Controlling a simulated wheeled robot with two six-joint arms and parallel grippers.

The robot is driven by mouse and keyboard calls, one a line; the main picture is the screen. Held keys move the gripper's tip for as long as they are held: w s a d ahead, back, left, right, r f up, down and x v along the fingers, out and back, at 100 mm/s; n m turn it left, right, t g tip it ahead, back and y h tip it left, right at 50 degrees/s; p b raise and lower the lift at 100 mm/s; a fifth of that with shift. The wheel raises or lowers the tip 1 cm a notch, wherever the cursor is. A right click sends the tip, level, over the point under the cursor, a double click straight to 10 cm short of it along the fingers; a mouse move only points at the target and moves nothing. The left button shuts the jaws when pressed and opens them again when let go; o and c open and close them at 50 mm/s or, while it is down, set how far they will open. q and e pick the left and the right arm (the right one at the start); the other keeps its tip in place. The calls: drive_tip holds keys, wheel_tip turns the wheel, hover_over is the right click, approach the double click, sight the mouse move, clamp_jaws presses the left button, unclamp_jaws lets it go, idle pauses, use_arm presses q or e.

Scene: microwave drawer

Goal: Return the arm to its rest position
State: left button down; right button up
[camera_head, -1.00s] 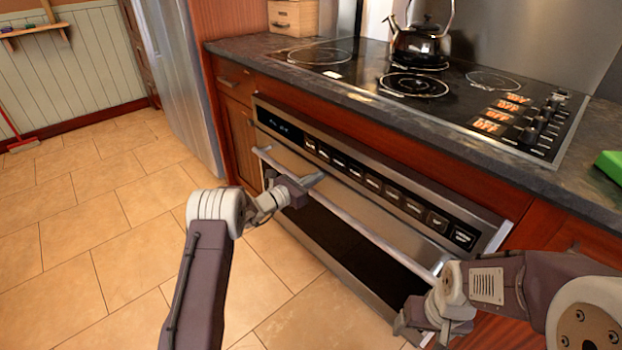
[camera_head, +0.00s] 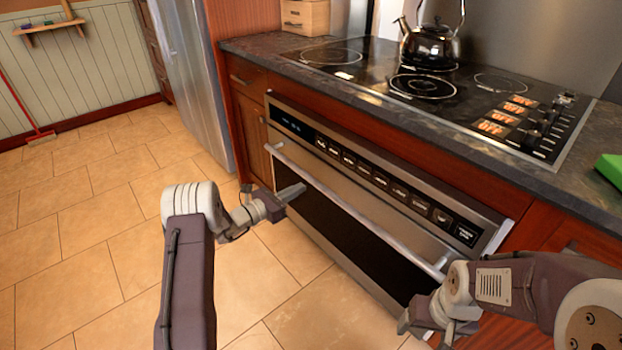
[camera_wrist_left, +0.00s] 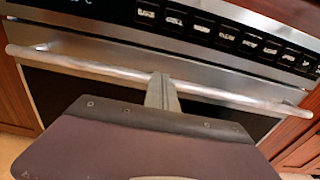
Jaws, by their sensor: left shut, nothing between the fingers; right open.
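The microwave drawer (camera_head: 360,215) is set in the cabinet under the counter, with a long silver handle bar (camera_head: 350,207) across its front. My left gripper (camera_head: 300,190) is shut and empty, its fingers pointing at the drawer front a little below the left part of the handle. In the left wrist view the shut fingers (camera_wrist_left: 162,92) overlap the middle of the handle bar (camera_wrist_left: 90,66); I cannot tell if they touch it. My right gripper (camera_head: 413,322) is low in front of the drawer's right part; its fingers are small and partly hidden by the wrist.
A green object (camera_head: 609,167) lies at the counter's right end. A refrigerator (camera_head: 193,75) stands left of the cabinets.

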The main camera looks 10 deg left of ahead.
use_arm(q)
drive_tip(key=shift+v, duration=0.95)
drive_tip(key=shift+f, duration=0.15)
